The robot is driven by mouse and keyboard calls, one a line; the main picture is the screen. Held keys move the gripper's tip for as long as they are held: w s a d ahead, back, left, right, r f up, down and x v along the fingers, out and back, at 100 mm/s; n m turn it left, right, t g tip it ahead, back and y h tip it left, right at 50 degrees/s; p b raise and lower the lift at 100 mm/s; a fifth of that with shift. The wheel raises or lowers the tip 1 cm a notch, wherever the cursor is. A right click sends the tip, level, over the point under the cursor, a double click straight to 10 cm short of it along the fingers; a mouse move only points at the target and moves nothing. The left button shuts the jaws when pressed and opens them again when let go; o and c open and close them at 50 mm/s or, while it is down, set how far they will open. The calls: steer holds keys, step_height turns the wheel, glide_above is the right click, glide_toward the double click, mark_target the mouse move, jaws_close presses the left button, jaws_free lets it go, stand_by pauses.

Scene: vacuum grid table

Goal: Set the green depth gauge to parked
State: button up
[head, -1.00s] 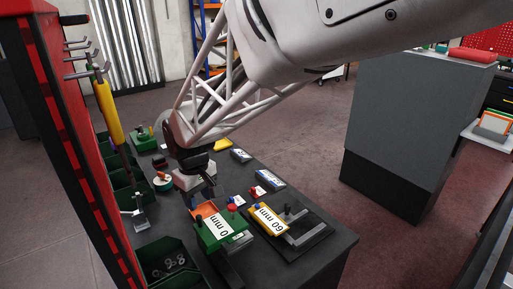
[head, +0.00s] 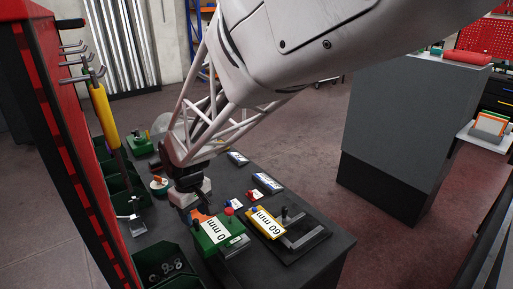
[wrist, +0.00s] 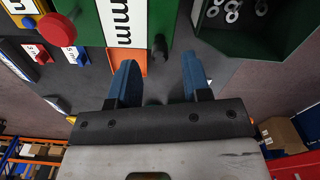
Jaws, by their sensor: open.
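The green depth gauge (head: 204,247) stands near the front of the table, with a white "0 mm" label, a red knob (head: 229,211) and a dark knob. In the wrist view the green gauge (wrist: 88,20) is at the top, its red knob (wrist: 57,30) on the left. Its dark knob (wrist: 160,46) shows nearly in line with the gap between my fingers. An orange part (wrist: 130,62) shows beside the label, partly behind a finger. My gripper (wrist: 160,60) is open and empty, close to the gauge's dark-knob end. Contact cannot be told.
A yellow gauge (head: 267,229) labelled "60 mm" stands to the right on a dark plate. A green bin (head: 180,281) with several metal rings lies in front left. A red rack (head: 72,150) with hooks borders the left side.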

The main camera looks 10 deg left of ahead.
mark_target(196, 219)
steer(key=shift+f, duration=2)
jaws_close()
